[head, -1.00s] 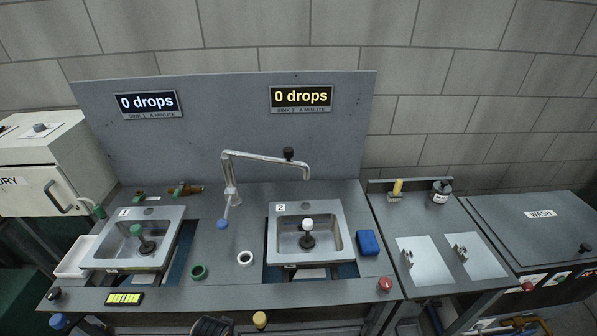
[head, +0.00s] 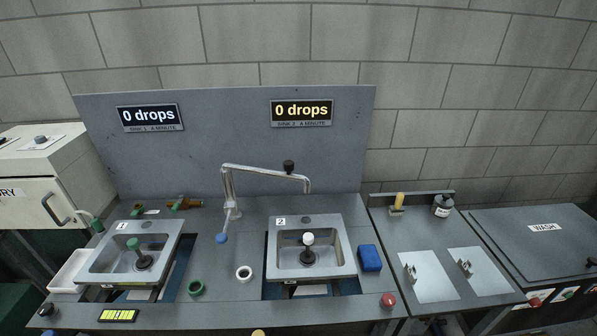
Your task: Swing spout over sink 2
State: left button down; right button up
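The chrome swivel spout (head: 262,172) rises from the counter between the two sinks and reaches right. Its downturned tip (head: 307,185) hangs above the rear part of sink 2 (head: 345,262). A black knob (head: 288,166) sits on top of the spout arm near the tip. A lever with a blue end (head: 221,238) hangs at the spout's base. Sink 1 (head: 98,268) is at the left, with a green-topped plunger-like piece (head: 134,246) in it. Sink 2 holds a similar white-topped piece (head: 308,239).
A green ring (head: 196,288) and a white ring (head: 244,273) lie on the counter between the sinks. A blue block (head: 370,258) and a red knob (head: 388,300) are right of sink 2. Two signs on the backboard (head: 225,120) read "0 drops".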

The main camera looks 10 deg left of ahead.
aim_at(289, 165)
jog(key=l+z, duration=0.1)
jog(key=l, duration=0.35)
jog(key=i+l, duration=0.1)
jog(key=l, duration=0.4)
jog(key=i+l+z, duration=0.15)
jog(key=l, duration=0.75)
jog(key=z, duration=0.05)
